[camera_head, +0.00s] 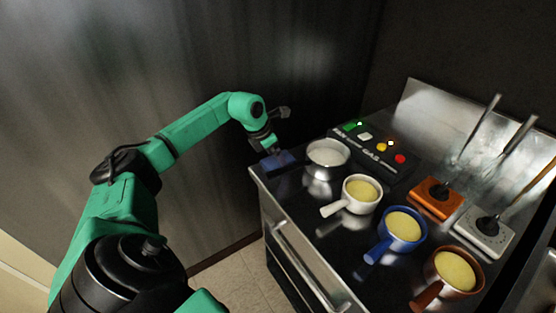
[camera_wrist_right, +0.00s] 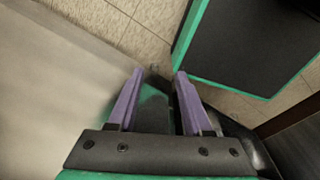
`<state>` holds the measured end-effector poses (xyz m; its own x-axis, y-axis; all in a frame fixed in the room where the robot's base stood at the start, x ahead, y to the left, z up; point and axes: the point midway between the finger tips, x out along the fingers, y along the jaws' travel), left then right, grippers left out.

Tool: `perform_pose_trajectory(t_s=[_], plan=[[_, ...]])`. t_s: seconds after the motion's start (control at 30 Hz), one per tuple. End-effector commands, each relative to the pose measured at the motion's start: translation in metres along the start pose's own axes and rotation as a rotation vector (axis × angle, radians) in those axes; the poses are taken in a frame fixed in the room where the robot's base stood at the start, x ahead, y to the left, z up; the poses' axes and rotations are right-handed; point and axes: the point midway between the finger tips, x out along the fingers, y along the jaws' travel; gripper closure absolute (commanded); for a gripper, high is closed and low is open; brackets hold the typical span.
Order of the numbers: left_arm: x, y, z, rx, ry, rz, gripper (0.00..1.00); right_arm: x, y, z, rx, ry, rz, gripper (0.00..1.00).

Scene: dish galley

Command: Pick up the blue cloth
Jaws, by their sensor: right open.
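The blue cloth (camera_head: 284,161) lies at the back left corner of the steel counter, beside a metal pot. My left gripper (camera_head: 272,150) points down right at the cloth, in the head view. Its fingers are small and dark there, so I cannot tell whether they are open or touch the cloth. My right gripper (camera_wrist_right: 158,73) shows only in the right wrist view. Its two purple fingers are apart with nothing held between them, above the floor and away from the cloth.
The metal pot (camera_head: 327,153) stands just right of the cloth. White (camera_head: 361,190), blue (camera_head: 402,229) and brown (camera_head: 457,271) pans with yellow contents line the counter. A button panel (camera_head: 375,147) lies behind. A dark metal wall (camera_head: 190,60) rises at the left.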

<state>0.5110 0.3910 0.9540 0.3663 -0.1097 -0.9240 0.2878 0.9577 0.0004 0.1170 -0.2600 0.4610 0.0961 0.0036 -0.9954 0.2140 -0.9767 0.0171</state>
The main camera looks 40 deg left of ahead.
Motion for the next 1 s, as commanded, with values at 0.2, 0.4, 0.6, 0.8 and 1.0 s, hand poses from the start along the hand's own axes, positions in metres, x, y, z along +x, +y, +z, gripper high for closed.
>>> perform_pose_trajectory(t_s=[0.2, 0.4, 0.6, 0.8, 1.0], plan=[[0.001, 0.000, 0.000, 0.000, 0.000, 0.000, 0.00, 0.001, 0.001, 0.002, 0.001, -0.002, 0.001, 0.50], [0.004, 0.000, -0.002, 0.000, 0.001, -0.001, 0.00, 0.003, 0.001, 0.003, 0.001, -0.005, 0.001, 0.50], [0.003, 0.000, -0.001, 0.000, 0.000, -0.001, 0.77, 0.003, 0.001, 0.004, 0.002, -0.006, 0.001, 0.50], [0.003, 0.000, -0.001, 0.000, 0.000, -0.001, 0.81, 0.002, 0.001, 0.004, 0.002, -0.006, 0.001, 0.50], [-0.007, 0.000, 0.004, 0.001, -0.003, 0.000, 0.81, 0.003, 0.000, 0.004, 0.001, -0.007, 0.000, 0.50]])
